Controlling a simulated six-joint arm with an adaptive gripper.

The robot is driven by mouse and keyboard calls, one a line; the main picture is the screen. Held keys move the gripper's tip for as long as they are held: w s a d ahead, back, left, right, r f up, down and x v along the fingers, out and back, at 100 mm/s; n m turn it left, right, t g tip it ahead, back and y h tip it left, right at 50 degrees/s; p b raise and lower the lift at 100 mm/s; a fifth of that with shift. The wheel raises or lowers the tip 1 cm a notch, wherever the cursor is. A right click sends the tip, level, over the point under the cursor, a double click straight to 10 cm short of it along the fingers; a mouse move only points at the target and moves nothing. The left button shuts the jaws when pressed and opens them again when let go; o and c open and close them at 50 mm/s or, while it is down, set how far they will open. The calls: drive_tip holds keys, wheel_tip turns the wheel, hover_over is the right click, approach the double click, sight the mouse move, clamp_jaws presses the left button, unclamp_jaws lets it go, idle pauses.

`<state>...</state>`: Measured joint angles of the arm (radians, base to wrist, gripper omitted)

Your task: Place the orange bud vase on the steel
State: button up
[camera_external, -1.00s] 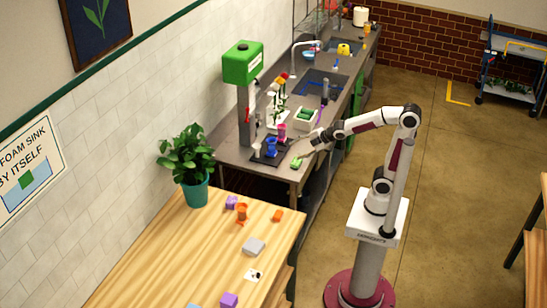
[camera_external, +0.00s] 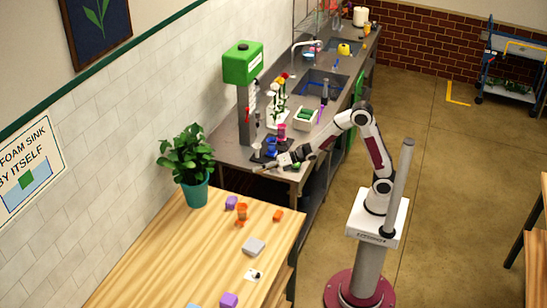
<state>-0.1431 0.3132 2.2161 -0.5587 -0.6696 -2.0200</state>
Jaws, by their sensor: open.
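The steel counter (camera_external: 236,156) lies beyond the table and runs back along the wall. My gripper (camera_external: 259,168) is open over the near end of the counter, beyond the vase and apart from it. It looks empty, though its fingers are small in view. My gripper and wrist partly cover the counter's near edge.
Blue (camera_external: 271,146) and pink (camera_external: 282,131) vessels and a green dispenser (camera_external: 243,63) crowd the counter's near part.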

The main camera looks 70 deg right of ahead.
sight(245, 207)
drive_tip(key=s+a+f+n+y, duration=0.1)
drive_tip(key=a+f+n+y, duration=0.1)
drive_tip(key=a+n, duration=0.2)
drive_tip(key=a+f+n+g+y, duration=0.1)
drive_tip(key=a+f+n+y, duration=0.2)
drive_tip(key=a+n, duration=0.1)
drive_tip(key=s+a+f+n+g+y, duration=0.1)
drive_tip(key=a+f+n+y, duration=0.1)
drive_tip(key=a+n, duration=0.3)
drive_tip(key=shift+s+a+f+n+y, duration=0.1)
drive_tip(key=shift+s+f+n+y, duration=0.1)
drive_tip(key=shift+f, duration=0.2)
drive_tip(key=shift+s+f+n+y, duration=0.15)
drive_tip(key=shift+f+n+y, duration=0.05)
drive_tip(key=shift+f, duration=0.15)
drive_tip(key=shift+s+a+f+n+g+y, duration=0.3)
drive_tip(key=shift+s+a+n, duration=0.1)
drive_tip(key=shift+n, duration=0.2)
drive_tip(key=shift+x, duration=1.3)
drive_tip(key=shift+x, duration=2.6)
drive_tip(key=shift+s+a, duration=0.1)
drive_tip(key=shift+s, duration=0.05)
